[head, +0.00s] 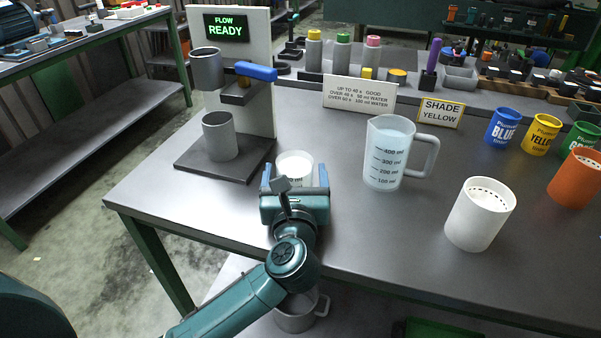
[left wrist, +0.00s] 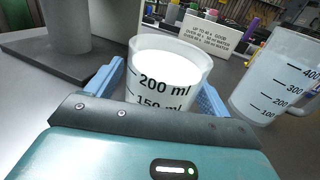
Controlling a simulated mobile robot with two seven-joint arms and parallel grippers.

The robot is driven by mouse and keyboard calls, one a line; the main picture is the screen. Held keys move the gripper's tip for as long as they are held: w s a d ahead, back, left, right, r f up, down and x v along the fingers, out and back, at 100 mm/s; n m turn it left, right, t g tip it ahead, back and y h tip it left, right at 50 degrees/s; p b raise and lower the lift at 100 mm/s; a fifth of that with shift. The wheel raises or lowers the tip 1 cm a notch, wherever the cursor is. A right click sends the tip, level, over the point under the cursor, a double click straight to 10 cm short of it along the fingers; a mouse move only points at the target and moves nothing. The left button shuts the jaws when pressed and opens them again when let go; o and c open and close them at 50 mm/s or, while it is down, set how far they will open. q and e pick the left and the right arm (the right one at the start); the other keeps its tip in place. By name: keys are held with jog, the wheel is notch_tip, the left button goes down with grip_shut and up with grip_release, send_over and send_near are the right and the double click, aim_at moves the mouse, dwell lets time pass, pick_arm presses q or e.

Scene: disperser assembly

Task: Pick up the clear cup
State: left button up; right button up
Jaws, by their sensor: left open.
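The clear cup (head: 295,166) stands on the grey table with whitish contents and black ml marks. My left gripper (head: 295,178) is level with it, its blue fingers open on either side of the cup. In the left wrist view the cup (left wrist: 168,75) sits between the two fingers, with its 200 ml and 150 ml marks facing me; its lower part is hidden by the gripper body. I cannot tell whether the fingers touch it. My right gripper is not in view.
A larger measuring jug (head: 390,155) stands to the right of the cup. The flow stand (head: 240,80) with a grey cup (head: 219,137) is behind left. A white perforated container (head: 478,214) stands farther right. The table's front edge is close.

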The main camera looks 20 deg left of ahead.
pick_arm(q)
jog(key=shift+w+a, duration=0.1)
jog(key=shift+w, duration=0.25)
jog(key=shift+s+r, duration=0.1)
jog(key=shift+s, duration=0.05)
jog(key=shift+c, duration=0.8)
jog(key=c, duration=1.1)
jog(key=shift+r, duration=0.2)
notch_tip(320, 180, up, 10)
jog(key=p, duration=0.2)
jog(key=shift+f, duration=0.2)
